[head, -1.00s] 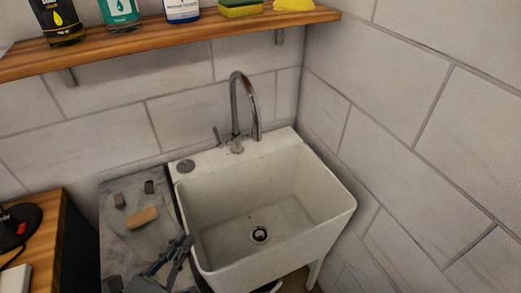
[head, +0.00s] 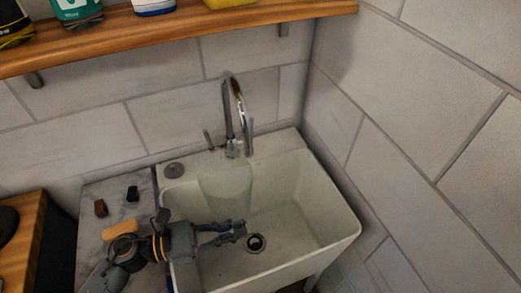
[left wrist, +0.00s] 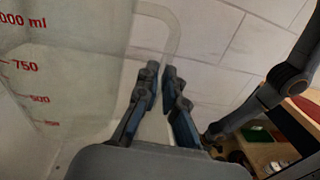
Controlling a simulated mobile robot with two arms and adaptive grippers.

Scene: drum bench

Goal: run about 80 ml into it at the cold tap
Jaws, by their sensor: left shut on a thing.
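A clear measuring jug (head: 225,183) hangs over the sink's back left part, in front of the tap and apparently under its spout. Red marks on the jug (left wrist: 70,80) show in the left wrist view. My left gripper (head: 240,229) reaches in over the sink from the left; in the left wrist view its fingers (left wrist: 160,80) are closed on the jug's pale handle. The chrome tap (head: 230,115) stands on the sink's back ledge, with a small lever (head: 208,139) at its left. I see no water running or level in the jug. My right gripper is not in view.
The white sink (head: 310,210) has a round drain (head: 255,243). A grey marble top (head: 100,222) at its left holds two small dark blocks and a tan block (head: 119,229). A wooden shelf (head: 190,35) with bottles runs above. Tiled walls close the back and right.

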